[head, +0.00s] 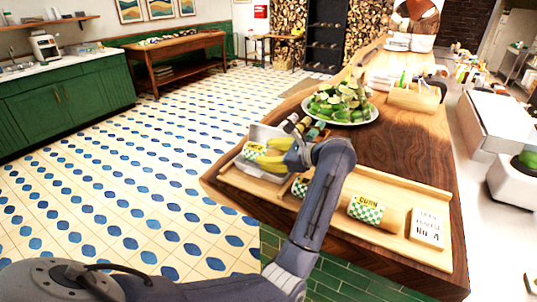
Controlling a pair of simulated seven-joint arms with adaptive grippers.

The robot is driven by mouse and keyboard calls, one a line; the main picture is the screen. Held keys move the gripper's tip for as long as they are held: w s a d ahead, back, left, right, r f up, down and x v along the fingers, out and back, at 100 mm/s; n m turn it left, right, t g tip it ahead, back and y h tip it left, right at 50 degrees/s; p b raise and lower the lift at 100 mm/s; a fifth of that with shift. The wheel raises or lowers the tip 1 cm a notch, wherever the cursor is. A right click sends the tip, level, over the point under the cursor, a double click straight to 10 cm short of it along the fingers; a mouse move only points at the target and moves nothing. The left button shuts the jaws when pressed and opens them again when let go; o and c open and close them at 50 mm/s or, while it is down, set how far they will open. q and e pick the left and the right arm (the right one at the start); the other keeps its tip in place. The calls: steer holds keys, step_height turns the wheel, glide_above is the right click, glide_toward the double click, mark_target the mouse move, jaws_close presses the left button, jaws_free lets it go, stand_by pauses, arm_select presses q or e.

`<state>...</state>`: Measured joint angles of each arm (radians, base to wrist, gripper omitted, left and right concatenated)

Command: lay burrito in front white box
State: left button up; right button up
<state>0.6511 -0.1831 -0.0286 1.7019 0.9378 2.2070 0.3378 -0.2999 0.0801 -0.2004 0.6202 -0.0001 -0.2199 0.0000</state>
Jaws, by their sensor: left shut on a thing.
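The burrito (251,151) is wrapped in green-and-white checked paper. My left gripper (265,153), with yellow fingers, is shut on it at the left end of the wooden tray. The burrito is at a pale white-grey box (246,167), whose wall shows below it; I cannot tell if it touches the box floor. My left wrist and forearm cover part of the tray. Another checked wrap labelled CORN (366,211) lies on the tray to the right, and a third (299,187) is partly hidden behind my arm. My right gripper is out of view.
The wooden tray (450,205) lies along the counter's near edge, with a lettered card (427,228) at its right end. Bare counter (410,150) shows to the right.

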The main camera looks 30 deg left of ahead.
arm_select(q)
steer(key=o, duration=1.5)
steer(key=shift+c, duration=0.2)
